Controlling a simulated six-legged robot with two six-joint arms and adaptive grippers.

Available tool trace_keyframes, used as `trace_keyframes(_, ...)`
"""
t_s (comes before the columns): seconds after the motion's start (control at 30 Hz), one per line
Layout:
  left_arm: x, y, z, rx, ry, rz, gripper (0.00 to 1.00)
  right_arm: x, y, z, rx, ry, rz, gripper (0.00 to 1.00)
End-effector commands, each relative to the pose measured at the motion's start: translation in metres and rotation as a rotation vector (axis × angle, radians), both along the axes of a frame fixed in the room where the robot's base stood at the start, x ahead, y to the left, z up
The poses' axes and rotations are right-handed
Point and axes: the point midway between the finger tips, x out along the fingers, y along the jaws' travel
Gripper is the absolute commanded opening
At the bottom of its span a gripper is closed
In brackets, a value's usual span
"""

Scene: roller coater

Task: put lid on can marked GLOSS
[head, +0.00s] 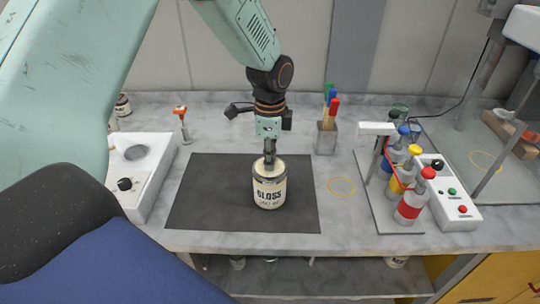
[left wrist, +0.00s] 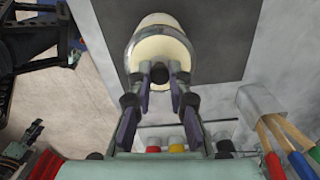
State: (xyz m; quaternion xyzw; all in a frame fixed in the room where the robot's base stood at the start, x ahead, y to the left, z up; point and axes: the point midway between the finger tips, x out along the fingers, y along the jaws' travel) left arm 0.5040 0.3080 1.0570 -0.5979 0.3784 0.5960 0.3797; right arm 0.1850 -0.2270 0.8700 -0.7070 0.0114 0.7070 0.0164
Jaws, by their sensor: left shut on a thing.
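The can marked GLOSS (head: 269,194) stands upright on the dark mat (head: 205,200), its label facing me. My left gripper (head: 269,158) points straight down over the can's top. In the left wrist view the fingertips (left wrist: 163,76) are shut around a small dark knob on a pale round lid (left wrist: 155,48). The lid is at the mouth of the can, inside a metallic rim. The fingers partly cover it, and I cannot tell whether it is fully seated.
A pen holder (head: 326,138) with coloured handles stands right of the mat. Further right is a rack with coloured-cap bottles (head: 410,205) and a button box (head: 450,200). A white device (head: 140,165) stands left. A yellow ring (head: 342,186) marks clear bench.

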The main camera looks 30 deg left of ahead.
Motion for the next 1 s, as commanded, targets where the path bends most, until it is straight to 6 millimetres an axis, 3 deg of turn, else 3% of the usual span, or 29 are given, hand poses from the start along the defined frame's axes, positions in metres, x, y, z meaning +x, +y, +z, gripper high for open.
trace_keyframes(1.0, -0.0013, 0.0001, 0.0008, 0.0, 0.0, 0.0, 0.01, 0.0, 0.0, 0.0084, 0.0, 0.0, 0.0, 0.43)
